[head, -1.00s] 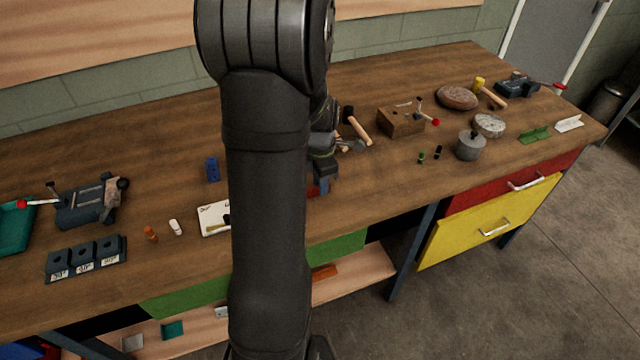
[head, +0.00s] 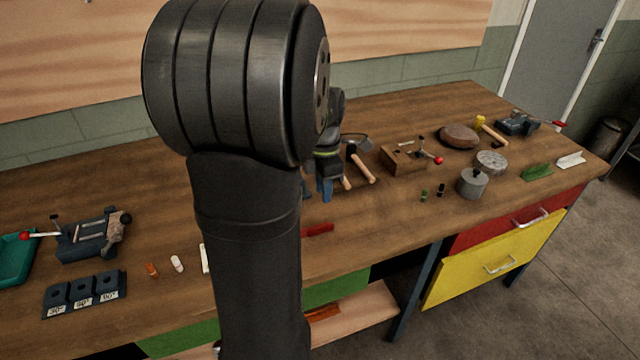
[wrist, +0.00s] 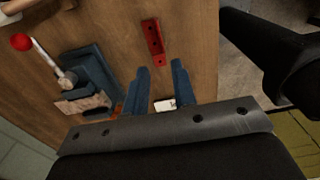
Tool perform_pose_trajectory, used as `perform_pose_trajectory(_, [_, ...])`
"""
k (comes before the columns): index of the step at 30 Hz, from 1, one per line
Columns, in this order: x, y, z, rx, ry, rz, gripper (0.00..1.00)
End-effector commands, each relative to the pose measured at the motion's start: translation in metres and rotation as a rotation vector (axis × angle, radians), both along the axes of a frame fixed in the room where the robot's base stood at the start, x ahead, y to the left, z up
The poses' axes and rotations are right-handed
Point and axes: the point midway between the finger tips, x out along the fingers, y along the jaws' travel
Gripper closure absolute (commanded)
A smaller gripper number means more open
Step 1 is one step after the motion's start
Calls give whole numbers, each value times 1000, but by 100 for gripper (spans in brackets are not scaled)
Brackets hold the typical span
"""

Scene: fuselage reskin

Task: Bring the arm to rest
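My gripper (head: 317,188) hangs over the middle of the bench in the head view, partly hidden by my dark arm link in front. The wrist view shows its two blue fingers (wrist: 160,72) spread apart with nothing gripped between them. A red bar with holes (wrist: 153,40) lies on the bench beyond the fingertips. The red bar also shows in the head view (head: 318,230), nearer the front edge than the gripper and apart from it.
Two hammers, one handle here (head: 362,168), lie close to the gripper. A wooden block (head: 400,160), a grey lidded pot (head: 472,184) and a round dial-like disc (head: 491,162) stand to the right. A blue-grey vise (head: 92,237) and teal tray (head: 14,258) are at left.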

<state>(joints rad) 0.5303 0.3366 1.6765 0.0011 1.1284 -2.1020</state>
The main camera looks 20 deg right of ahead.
Motion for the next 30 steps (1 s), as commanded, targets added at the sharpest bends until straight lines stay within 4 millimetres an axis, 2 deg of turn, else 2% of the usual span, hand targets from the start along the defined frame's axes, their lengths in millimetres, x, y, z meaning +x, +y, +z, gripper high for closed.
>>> perform_pose_trajectory(4, [0,0,-7,2,3,0,76])
perform_pose_trajectory(8, [0,0,-24,2,4,0,76])
perform_pose_trajectory(23, [-1,1,-123,2,4,0,76])
perform_pose_trajectory(24, [0,0,-124,0,1,0,76])
perform_pose_trajectory(27, [1,0,-104,-2,-3,0,76])
perform_pose_trajectory(30, [0,0,-93,-1,-2,0,76])
